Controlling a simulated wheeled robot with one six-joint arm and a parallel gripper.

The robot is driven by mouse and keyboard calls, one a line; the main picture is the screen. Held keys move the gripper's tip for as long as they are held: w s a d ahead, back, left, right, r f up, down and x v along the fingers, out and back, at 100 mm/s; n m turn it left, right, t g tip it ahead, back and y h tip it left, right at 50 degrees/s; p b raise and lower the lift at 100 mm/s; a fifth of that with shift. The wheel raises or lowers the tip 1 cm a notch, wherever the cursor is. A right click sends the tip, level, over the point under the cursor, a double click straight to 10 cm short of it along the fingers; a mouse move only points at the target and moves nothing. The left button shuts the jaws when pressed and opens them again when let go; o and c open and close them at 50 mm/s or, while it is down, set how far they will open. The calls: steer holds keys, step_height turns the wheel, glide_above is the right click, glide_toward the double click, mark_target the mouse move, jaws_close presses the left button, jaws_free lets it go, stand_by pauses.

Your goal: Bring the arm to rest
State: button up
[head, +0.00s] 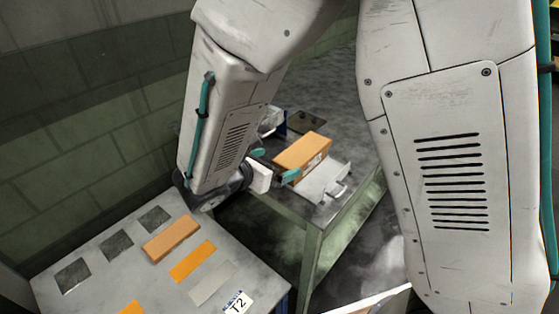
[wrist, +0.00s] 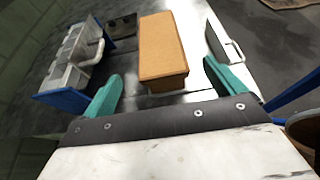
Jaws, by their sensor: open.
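My arm (head: 225,110) reaches out and down over the far bench (head: 312,222). My gripper (head: 274,165) has teal fingers that are spread apart; it also shows in the wrist view (wrist: 163,76). An orange-brown box (head: 302,151) rests on the bench just ahead of the fingers. In the wrist view the box (wrist: 163,45) lies between the two finger lines, with visible gaps on both sides. Its near end reaches about level with the fingertips. The gripper holds nothing.
A silver handled piece (head: 328,185) lies right of the box; a blue-ended grey rack (wrist: 75,55) stands left. A dark plate (head: 307,121) lies behind. The near table (head: 100,298), labelled T2, carries an orange block (head: 171,238) and several flat patches. A block wall (head: 80,120) borders the left.

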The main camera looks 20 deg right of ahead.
stand_by(0.5)
steer(key=s+m+g, duration=0.1)
steer(key=s+d+f+m+g, duration=0.1)
steer(key=s, duration=0.1)
steer(key=shift+d+m, duration=0.1)
steer(key=shift+m, duration=0.2)
steer(key=s+d+r+m+g+y, duration=0.2)
steer(key=s+d+r+m+y, duration=0.3)
steer(key=s+m, duration=0.5)
steer(key=s+d+r+m+g+y, duration=0.2)
steer(key=s+d+r+m+y, duration=0.4)
steer(key=s+r+m, duration=0.4)
steer(key=shift+d+r+m, duration=0.15)
steer(key=shift+d+m, duration=0.45)
steer(key=shift+m, duration=0.5)
